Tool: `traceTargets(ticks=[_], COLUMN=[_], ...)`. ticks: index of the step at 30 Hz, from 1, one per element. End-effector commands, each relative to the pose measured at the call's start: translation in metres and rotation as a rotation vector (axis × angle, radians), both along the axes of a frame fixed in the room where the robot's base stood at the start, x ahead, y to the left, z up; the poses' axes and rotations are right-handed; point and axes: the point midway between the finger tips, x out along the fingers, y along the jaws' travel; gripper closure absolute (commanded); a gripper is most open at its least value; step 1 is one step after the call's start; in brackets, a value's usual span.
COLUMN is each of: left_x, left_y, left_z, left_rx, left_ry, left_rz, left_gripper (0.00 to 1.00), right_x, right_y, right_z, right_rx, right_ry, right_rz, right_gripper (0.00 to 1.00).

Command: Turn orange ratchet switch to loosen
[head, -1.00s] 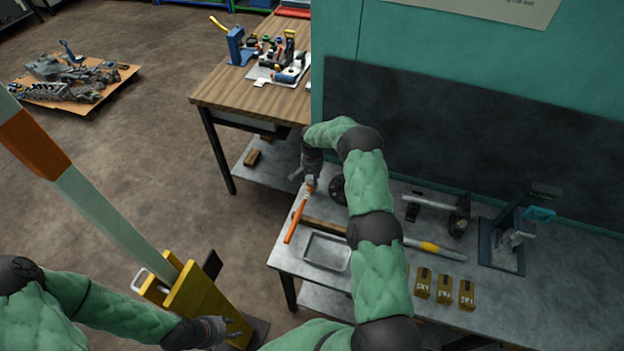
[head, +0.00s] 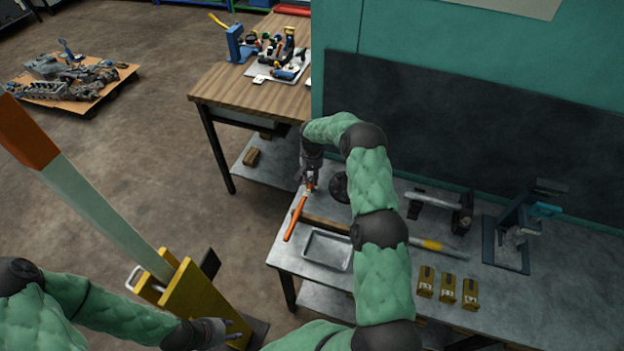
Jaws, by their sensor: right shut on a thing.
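An orange-handled ratchet (head: 295,218) lies at a slant near the left edge of the grey metal bench. My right gripper (head: 310,184) is at the far upper end of the ratchet and is shut on it. The ratchet's head and its switch are hidden by the gripper or too small to make out. My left gripper (head: 228,333) is low in the picture, beside a yellow stand and far from the ratchet. Its fingers look spread and hold nothing that I can see.
The bench holds a shallow grey tray (head: 327,250), a yellow-banded bar (head: 432,245), a hammer-like tool (head: 440,208), several small yellow boxes (head: 448,288) and a dark press-like fixture (head: 508,240). A yellow stand (head: 185,305) with a tall pole is at the lower left.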

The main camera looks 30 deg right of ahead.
Motion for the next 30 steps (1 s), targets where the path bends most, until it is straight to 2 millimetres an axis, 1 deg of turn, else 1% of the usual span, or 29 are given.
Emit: traceTargets(ticks=[1, 3, 12, 21, 30], left_x=[0.0, 0.0, 0.0, 0.0, 0.0], left_y=[0.0, 0.0, 0.0, 0.0, 0.0], left_z=[-0.009, -0.015, -0.034, -0.047, -0.056], left_rx=[0.0, 0.0, 0.0, 0.0, 0.0], left_ry=[0.0, 0.0, 0.0, 0.0, 0.0], left_rz=[0.0, 0.0, 0.0, 0.0, 0.0], left_gripper=[0.6, 0.6, 0.6, 0.6, 0.6], right_x=[0.001, 0.0, 0.0, 0.0, 0.0], right_y=[0.0, 0.0, 0.0, 0.0, 0.0], right_z=[-0.003, -0.004, -0.002, -0.002, -0.001], right_rx=[-0.001, -0.001, -0.001, -0.001, 0.0], right_ry=[-0.003, -0.002, -0.001, -0.001, 0.0], right_rz=[0.043, 0.11, 0.395, 0.681, 0.959], right_gripper=[1.0, 1.0, 1.0, 1.0, 1.0])
